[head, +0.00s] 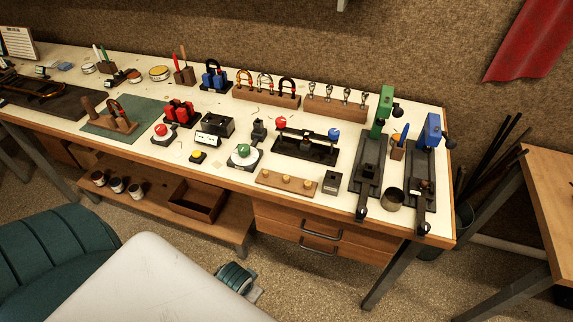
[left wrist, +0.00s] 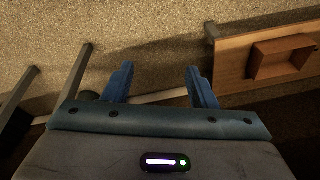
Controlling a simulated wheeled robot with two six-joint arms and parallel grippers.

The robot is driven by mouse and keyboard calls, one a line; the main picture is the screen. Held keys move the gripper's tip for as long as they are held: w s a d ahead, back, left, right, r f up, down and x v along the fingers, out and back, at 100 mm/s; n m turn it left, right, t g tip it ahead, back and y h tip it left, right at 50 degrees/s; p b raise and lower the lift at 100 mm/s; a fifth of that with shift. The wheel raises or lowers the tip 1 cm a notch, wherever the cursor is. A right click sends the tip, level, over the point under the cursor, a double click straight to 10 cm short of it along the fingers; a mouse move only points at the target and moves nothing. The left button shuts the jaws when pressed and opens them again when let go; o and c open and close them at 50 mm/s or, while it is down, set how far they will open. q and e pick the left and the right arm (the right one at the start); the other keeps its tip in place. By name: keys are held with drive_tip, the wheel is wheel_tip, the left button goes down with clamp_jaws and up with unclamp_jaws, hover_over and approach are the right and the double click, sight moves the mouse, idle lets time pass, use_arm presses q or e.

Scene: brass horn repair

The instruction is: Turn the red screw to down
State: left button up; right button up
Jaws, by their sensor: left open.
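I cannot tell for sure which part is the red screw. In the head view several red parts stand on the workbench (head: 228,178): a red ball knob (head: 161,130) on a small dark base, a red block set (head: 180,110) behind it, and a red ball (head: 280,121) on a dark stand (head: 305,149) that also carries a blue ball (head: 333,134). Their turn direction is too small to read. My left gripper (left wrist: 160,85) shows only in the left wrist view, blue fingers apart and empty, with floor and a low shelf beyond. My right gripper is not in view.
A green-topped device (head: 385,108) and a blue-topped device (head: 432,131) stand at the bench's right end. A green knob unit (head: 243,151) and a wooden block (head: 287,182) sit near the front edge. An open brown box (head: 197,200) lies on the lower shelf.

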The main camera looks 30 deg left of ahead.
use_arm(q)
wheel_tip(320, 180, up, 13)
drive_tip(key=w+m+p, duration=0.1)
drive_tip(key=w+p, duration=0.1)
drive_tip(key=p, duration=0.1)
wheel_tip(320, 180, up, 29)
drive_tip(key=m+g+h+p, duration=0.1)
drive_tip(key=m+g+p, duration=0.3)
drive_tip(key=m, duration=1.7)
hover_over(281, 120)
drive_tip(key=t, duration=0.1)
wheel_tip(281, 120, down, 3)
drive_tip(key=shift+a+r+b, duration=0.1)
drive_tip(key=shift+r+b, duration=0.1)
drive_tip(key=shift+b, duration=0.3)
wheel_tip(281, 120, down, 7)
drive_tip(key=p, duration=0.3)
drive_tip(key=shift+f+p, duration=0.1)
drive_tip(key=shift+p, duration=0.2)
drive_tip(key=shift+f, duration=0.35)
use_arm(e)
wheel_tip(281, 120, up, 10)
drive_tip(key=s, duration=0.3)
use_arm(q)
drive_tip(key=c, duration=1)
